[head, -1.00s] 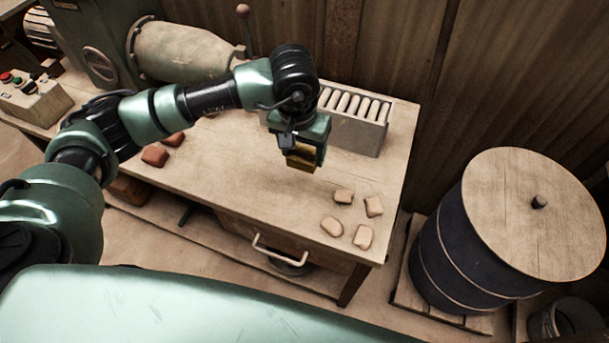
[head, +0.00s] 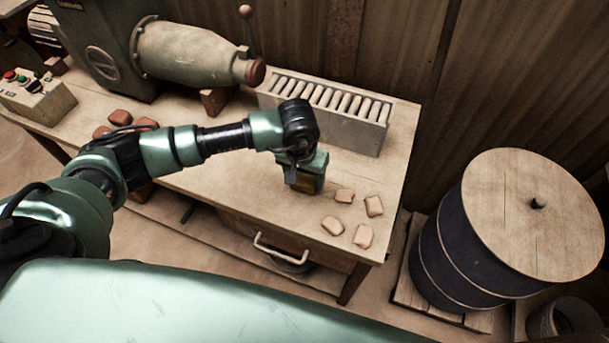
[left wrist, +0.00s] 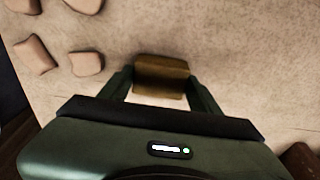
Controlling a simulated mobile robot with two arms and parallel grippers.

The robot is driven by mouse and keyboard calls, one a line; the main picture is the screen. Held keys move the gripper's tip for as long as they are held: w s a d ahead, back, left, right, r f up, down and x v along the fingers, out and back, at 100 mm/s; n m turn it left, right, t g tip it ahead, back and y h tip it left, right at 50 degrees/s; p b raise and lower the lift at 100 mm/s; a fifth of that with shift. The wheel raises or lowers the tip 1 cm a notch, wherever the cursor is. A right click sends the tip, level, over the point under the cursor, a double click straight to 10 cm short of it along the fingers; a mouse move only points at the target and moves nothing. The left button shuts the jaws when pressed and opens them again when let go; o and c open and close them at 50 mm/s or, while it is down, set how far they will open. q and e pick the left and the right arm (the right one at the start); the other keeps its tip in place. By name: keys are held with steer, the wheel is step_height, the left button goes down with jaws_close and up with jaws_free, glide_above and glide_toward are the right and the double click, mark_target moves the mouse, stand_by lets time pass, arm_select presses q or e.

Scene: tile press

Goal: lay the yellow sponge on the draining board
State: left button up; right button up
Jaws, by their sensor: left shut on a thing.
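The sponge, a brownish-yellow block (head: 308,184), is between the fingers of my left gripper (head: 306,180), which is shut on it low over the wooden bench top (head: 240,180). In the left wrist view the sponge (left wrist: 161,76) sits crosswise between the two fingertips (left wrist: 160,88). I cannot tell whether its underside touches the bench. I cannot single out a draining board by its look; a grey slotted rack with pale upright slats (head: 345,133) stands behind the gripper. My right gripper is not in view.
Several pale clay pieces (head: 345,196) lie just right of the gripper. Reddish blocks (head: 120,117) lie at the left beside the press (head: 185,50). A dark drum with a wooden lid (head: 530,210) stands right of the bench. Bench between press and gripper looks clear.

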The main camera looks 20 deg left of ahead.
arm_select(q)
steer(key=shift+f, duration=0.2)
steer(key=o, duration=1.3)
steer(key=shift+r, duration=0.1)
